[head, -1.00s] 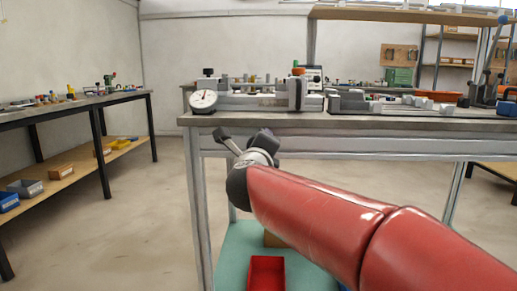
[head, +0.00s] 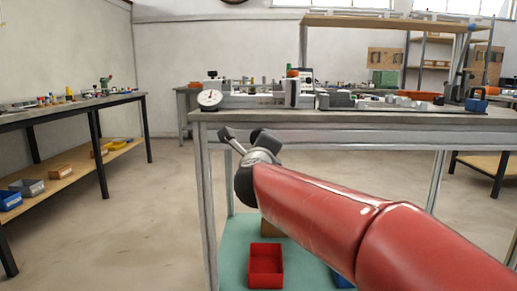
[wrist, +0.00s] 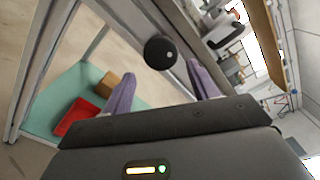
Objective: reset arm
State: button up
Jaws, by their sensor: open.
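My red arm reaches in from the lower right in the head view. My gripper (head: 243,138) is at its end, in front of the workbench (head: 330,133) and a little below its top edge. In the wrist view my gripper (wrist: 162,88) has its two purple-grey fingers spread apart. It is open, and no object shows between the fingers. A round black knob-like part (wrist: 161,52) shows beyond the fingers, against the bench; I cannot tell what it belongs to.
A dial gauge (head: 209,98) and jig parts stand on the bench top. A red bin (head: 265,264) sits on the green lower shelf (head: 234,250). A side bench (head: 70,107) stands at left, with open floor between.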

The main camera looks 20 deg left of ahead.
jog(key=s+d+r+n+g+y+p, duration=0.25)
jog(key=s+d+n+p, duration=0.35)
jog(key=s+d+n, duration=0.45)
jog(key=s+d+f+n+g+h+p, duration=0.3)
jog(key=s+d+f+n+g, duration=0.1)
jog(key=s+d+f, duration=0.4)
jog(key=s+d+f+n+g+h+p, duration=0.3)
jog(key=s+d+f+n+g, duration=0.2)
jog(key=s+d+f, duration=0.3)
jog(key=s+d+n, duration=0.1)
jog(key=s+d, duration=0.3)
jog(key=d, duration=0.1)
jog(key=shift+s+d+f+n, duration=0.3)
jog(key=shift+s+f+n, duration=0.05)
jog(key=shift+g+h, duration=0.25)
